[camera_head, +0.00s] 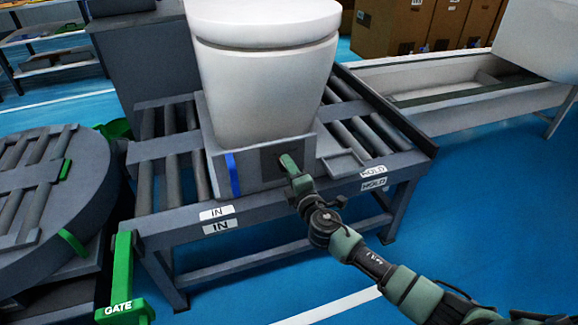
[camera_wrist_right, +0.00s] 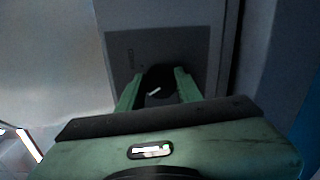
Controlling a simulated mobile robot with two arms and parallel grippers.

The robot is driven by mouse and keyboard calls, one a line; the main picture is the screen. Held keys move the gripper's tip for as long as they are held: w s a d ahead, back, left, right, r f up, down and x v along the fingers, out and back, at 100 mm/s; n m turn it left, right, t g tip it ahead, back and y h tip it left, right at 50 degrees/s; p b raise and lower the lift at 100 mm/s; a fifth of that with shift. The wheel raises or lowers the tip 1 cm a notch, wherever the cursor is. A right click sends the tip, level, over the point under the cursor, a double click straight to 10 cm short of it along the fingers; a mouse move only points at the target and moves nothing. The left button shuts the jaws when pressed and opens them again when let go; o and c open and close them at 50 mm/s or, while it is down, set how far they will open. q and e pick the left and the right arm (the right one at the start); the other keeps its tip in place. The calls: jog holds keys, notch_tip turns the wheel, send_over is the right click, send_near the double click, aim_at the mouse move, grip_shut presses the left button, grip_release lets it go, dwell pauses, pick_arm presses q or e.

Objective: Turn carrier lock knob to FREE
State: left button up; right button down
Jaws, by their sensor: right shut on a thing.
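The carrier (camera_head: 215,165) is a grey base under a white toilet, standing on a roller conveyor. A dark square plate (camera_head: 268,163) is on its front face, and the plate (camera_wrist_right: 195,45) also fills the middle of the right wrist view. The dark lock knob (camera_wrist_right: 158,82) with a white pointer mark sits on this plate. My right gripper (camera_head: 288,160) reaches the plate from the front right. In the wrist view its green fingers (camera_wrist_right: 158,88) are shut on the knob, one on each side. Faint lettering on the plate is not readable. My left gripper is not in view.
The conveyor's front rail (camera_head: 285,197) carries IN and HOLD labels. A blue strip (camera_head: 233,174) is on the carrier front. A green GATE post (camera_head: 124,275) stands at the lower left, beside a round roller table (camera_head: 40,190). Blue floor is clear at the right.

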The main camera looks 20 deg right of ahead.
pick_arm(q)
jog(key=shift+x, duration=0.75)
pick_arm(e)
jog(key=shift+n, duration=0.9)
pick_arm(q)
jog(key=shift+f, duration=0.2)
pick_arm(e)
jog(key=c, duration=0.9)
grip_release()
jog(key=shift+a, duration=0.1)
jog(key=shift+c, duration=0.2)
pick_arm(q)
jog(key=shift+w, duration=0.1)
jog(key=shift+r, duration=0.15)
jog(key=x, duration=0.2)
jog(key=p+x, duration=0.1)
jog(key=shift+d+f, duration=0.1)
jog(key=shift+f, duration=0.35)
pick_arm(e)
jog(key=s, duration=0.7)
jog(key=shift+s+d+r, duration=0.15)
jog(key=shift+s+d, duration=0.05)
jog(key=shift+s, duration=0.2)
